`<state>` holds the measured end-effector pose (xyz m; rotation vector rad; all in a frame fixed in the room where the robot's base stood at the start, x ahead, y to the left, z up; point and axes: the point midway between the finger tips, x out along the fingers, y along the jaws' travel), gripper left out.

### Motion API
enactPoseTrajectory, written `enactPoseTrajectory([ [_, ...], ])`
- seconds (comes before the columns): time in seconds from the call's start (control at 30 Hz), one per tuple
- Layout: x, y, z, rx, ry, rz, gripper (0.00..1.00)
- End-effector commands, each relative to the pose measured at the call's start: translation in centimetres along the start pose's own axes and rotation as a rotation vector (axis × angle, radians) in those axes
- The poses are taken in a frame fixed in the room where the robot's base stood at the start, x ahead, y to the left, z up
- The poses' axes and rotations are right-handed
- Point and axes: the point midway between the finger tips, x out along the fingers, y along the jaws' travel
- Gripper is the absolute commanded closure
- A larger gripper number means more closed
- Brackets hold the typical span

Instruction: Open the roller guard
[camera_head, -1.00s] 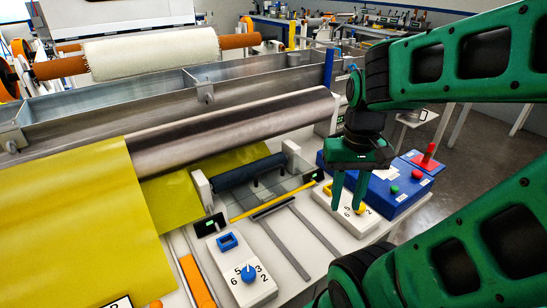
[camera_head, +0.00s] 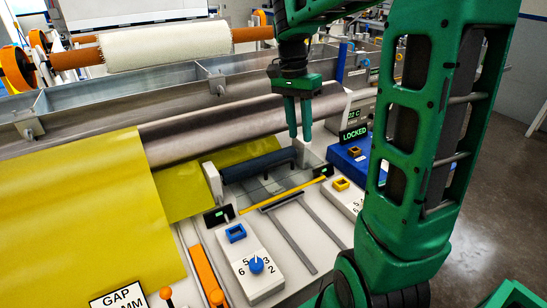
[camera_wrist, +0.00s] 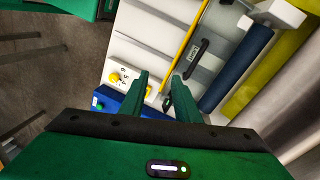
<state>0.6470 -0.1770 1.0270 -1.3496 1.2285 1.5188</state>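The roller guard is a clear panel (camera_head: 262,188) lying in front of the dark blue roller (camera_head: 255,166), with a yellow strip (camera_head: 290,194) along its near side. In the wrist view, a dark handle (camera_wrist: 197,58) with a small white label sits between the yellow strip (camera_wrist: 184,48) and the blue roller (camera_wrist: 236,68). My gripper (camera_head: 299,136) points down near the right end of the roller, in front of the steel roller. In the wrist view its two fingers (camera_wrist: 160,78) are apart with nothing between them. The handle lies just beyond the right fingertip, apart from it.
A display reading LOCKED (camera_head: 354,134) stands at the right by a blue box (camera_head: 345,160). White dial panels (camera_head: 255,270) stand in front, one with a blue knob. Yellow sheet (camera_head: 75,215) covers the left. The long steel roller (camera_head: 215,135) runs behind the guard.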

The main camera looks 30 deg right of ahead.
Motion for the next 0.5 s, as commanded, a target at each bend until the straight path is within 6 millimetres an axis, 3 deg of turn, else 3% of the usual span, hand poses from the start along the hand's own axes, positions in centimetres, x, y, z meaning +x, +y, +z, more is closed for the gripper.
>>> enactPoseTrajectory([
  [0.1,-0.2,-4.2,0.1,0.114,-0.027,0.013,0.71],
  [0.2,-0.3,-6.6,0.4,0.189,-0.046,0.018,0.71],
  [0.33,-0.3,-8.4,0.7,0.246,-0.062,0.024,0.71],
  [0.5,0.6,-8.8,0.8,0.265,-0.067,0.026,0.71],
])
